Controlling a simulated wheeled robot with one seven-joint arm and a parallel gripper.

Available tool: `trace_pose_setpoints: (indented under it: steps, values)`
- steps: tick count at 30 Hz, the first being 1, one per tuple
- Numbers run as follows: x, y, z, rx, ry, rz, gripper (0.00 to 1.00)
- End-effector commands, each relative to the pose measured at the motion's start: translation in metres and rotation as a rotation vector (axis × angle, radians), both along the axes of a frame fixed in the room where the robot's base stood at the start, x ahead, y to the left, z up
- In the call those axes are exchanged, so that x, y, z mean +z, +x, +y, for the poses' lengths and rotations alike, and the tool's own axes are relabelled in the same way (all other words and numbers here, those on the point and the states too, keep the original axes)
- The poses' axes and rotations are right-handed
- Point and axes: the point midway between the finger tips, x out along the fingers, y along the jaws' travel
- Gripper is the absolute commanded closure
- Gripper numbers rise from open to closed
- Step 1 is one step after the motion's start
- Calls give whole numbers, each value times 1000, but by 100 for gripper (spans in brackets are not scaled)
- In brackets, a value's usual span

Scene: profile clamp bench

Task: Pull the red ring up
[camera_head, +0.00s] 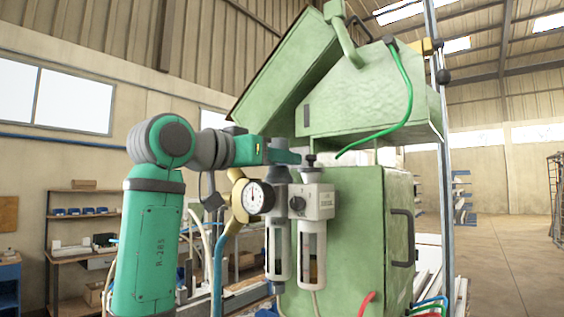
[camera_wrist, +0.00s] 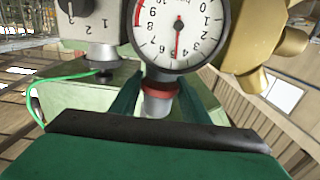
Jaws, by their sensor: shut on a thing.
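The red ring (camera_wrist: 161,87) shows in the wrist view just below the gauge, around the top of a pale grey stem (camera_wrist: 158,104). My gripper (camera_wrist: 159,92) has one green finger on each side of the ring and is shut on it. In the head view my gripper (camera_head: 288,156) reaches over the top of the left grey filter unit (camera_head: 279,235). The ring cannot be made out in the head view. The gauge hides part of the ring's surroundings in the wrist view.
A round pressure gauge (camera_head: 257,197) is close beside my gripper. A second grey unit with a dial (camera_head: 313,202) and black top knob (camera_head: 311,159) stands to the right. The green cabinet (camera_head: 355,230) is behind, with a green hose (camera_head: 404,82) hanging above.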

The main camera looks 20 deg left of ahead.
Motion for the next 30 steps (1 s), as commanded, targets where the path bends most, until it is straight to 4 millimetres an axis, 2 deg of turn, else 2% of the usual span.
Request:
trace_pose_setpoints:
  steps: [2,3,4,13,17,20,30]
  values:
    - [3,-2,-2,-2,0,-8,98]
    - [3,-2,-2,-2,0,-8,48]
    - [3,-2,-2,-2,1,-8,41]
    - [2,-2,0,-1,0,-5,40]
    - [2,-8,3,0,0,-6,40]
    - [2,-21,7,0,0,-6,40]
    - [2,-81,28,0,-1,-7,40]
